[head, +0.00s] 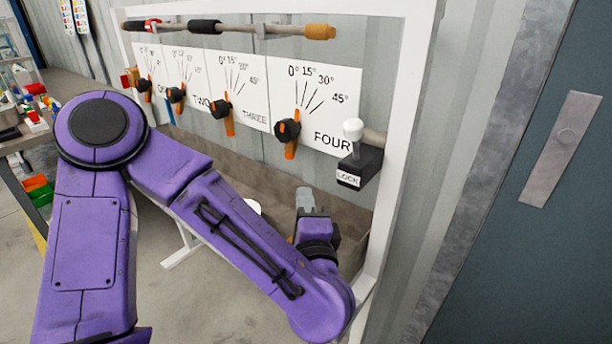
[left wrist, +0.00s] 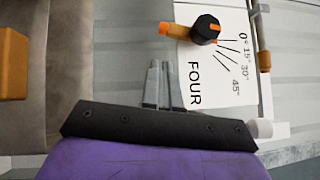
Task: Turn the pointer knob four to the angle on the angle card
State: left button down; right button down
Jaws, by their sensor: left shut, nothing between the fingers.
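Pointer knob four (head: 288,131) is black and orange, on the white panel marked FOUR (head: 340,92) with lines at 0°, 15°, 30° and 45°. Its long orange part hangs down, away from the scale. The knob also shows in the left wrist view (left wrist: 206,28), with a short orange mark towards the 0° side. My left gripper (head: 305,194) is below the knob, apart from it; its grey fingers (left wrist: 157,82) are shut and empty. My right gripper is not in view. I cannot pick out an angle card for certain; small cards (head: 75,15) hang at top left, unreadable.
A black block marked LOCK (head: 360,168) with a white-knobbed lever (head: 353,129) sits right of panel four. Knobs three (head: 221,109), two (head: 176,94) and one (head: 143,85) are to the left. A rail (head: 235,29) runs above. The white frame post (head: 405,140) stands at right.

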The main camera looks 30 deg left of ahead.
aim_at(287, 141)
pick_arm(q)
jog(key=p+x, duration=0.5)
jog(key=x, duration=0.4)
jog(key=shift+a, duration=0.35)
jog(key=shift+w+r, duration=0.1)
